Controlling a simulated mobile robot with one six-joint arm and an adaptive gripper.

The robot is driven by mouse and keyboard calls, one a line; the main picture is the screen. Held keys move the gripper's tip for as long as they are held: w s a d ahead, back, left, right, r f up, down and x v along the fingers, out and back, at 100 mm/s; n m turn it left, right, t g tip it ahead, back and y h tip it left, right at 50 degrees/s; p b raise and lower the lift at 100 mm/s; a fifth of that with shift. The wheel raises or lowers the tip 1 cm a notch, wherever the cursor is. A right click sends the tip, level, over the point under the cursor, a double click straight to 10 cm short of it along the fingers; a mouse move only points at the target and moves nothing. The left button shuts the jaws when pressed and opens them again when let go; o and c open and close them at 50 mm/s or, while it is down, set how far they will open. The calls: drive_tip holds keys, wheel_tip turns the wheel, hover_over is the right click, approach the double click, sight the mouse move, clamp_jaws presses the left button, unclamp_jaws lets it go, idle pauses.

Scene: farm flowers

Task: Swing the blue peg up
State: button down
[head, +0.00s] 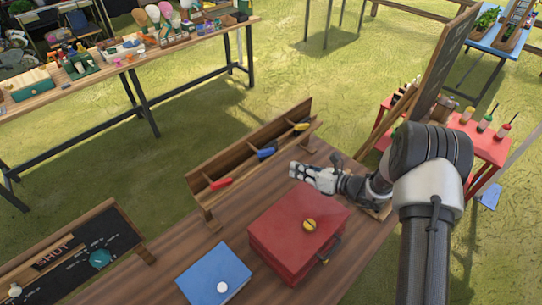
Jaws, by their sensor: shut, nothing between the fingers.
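A long wooden rack (232,153) stands on the brown table and has a row of compartments. The blue peg (266,153) lies slanted low in the middle of the rack. A red peg (221,183) is to its left and a yellow peg (301,127) to its right, both also low. My gripper (293,171) is shut and empty. It points left, in front of the rack, a little right of and nearer than the blue peg, and appears apart from it.
A red box (283,238) with a yellow knob and a blue box (205,283) with a white knob sit in front of the rack. A dark board (75,255) reading "SHUT" stands at the left. A dark easel board (436,65) rises behind my arm.

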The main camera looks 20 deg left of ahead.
sight(266, 161)
drive_tip(key=shift+f, duration=0.1)
drive_tip(key=b+x, duration=0.1)
drive_tip(key=x, duration=0.9)
